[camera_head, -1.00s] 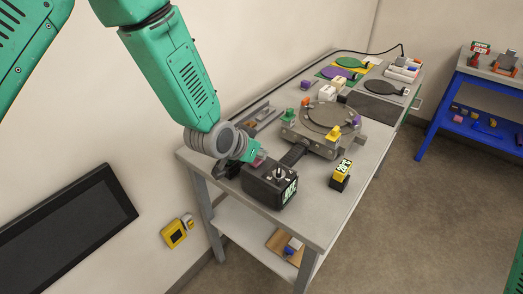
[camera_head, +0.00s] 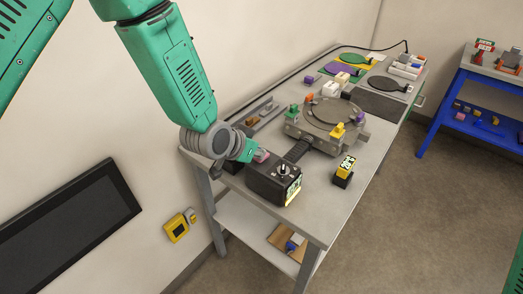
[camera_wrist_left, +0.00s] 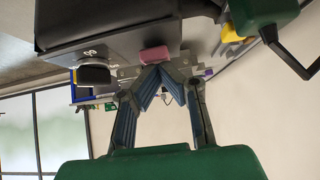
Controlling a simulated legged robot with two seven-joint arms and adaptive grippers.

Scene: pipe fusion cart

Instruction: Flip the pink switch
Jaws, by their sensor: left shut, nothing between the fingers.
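The pink switch (camera_wrist_left: 154,54) sticks out of the grey face of a dark box (camera_wrist_left: 100,42) in the left wrist view. In the head view it is a small pink patch (camera_head: 262,156) beside the black box with a lit display (camera_head: 273,184). My left gripper (camera_wrist_left: 159,68) is shut and empty, its fingertips meeting just at the switch's edge. Whether they touch it I cannot tell. In the head view the left gripper (camera_head: 252,153) is at the box's back left corner, its fingers partly hidden. My right gripper is not in view.
A dark knob (camera_wrist_left: 95,75) sits left of the switch on the same face. On the grey table (camera_head: 312,215) are a round clamp fixture (camera_head: 325,122) and a yellow-black gauge (camera_head: 345,170). The wall is close behind the left arm. The table's front right is clear.

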